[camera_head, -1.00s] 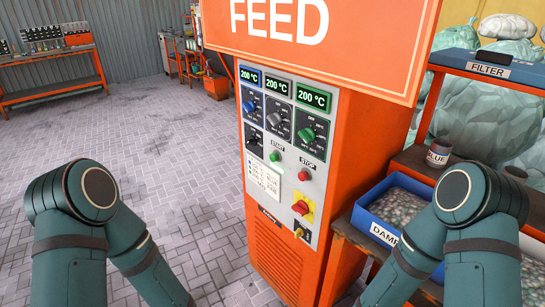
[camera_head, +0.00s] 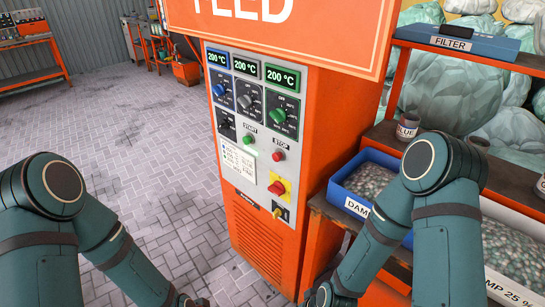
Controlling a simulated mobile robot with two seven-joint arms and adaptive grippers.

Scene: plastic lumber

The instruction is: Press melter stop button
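The melter (camera_head: 262,218) is an orange cabinet with a grey control panel in the middle of the view. The stop button (camera_head: 279,155) is a small red round button under a STOP label on the right side of the panel. A green start button (camera_head: 249,138) is up and left of it. A larger red knob on a yellow plate (camera_head: 279,187) is below. Only the top of my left gripper (camera_head: 189,300) shows at the bottom edge, left of the cabinet. Part of my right gripper (camera_head: 319,296) shows at the bottom, right of it. Both are well below the button; their fingers are out of frame.
A blue bin (camera_head: 347,200) of flakes stands on an orange rack right of the cabinet, near my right arm. A blue filter box (camera_head: 455,43) is on the upper shelf. An orange FEED sign (camera_head: 290,30) overhangs the panel. The paved floor at left is clear.

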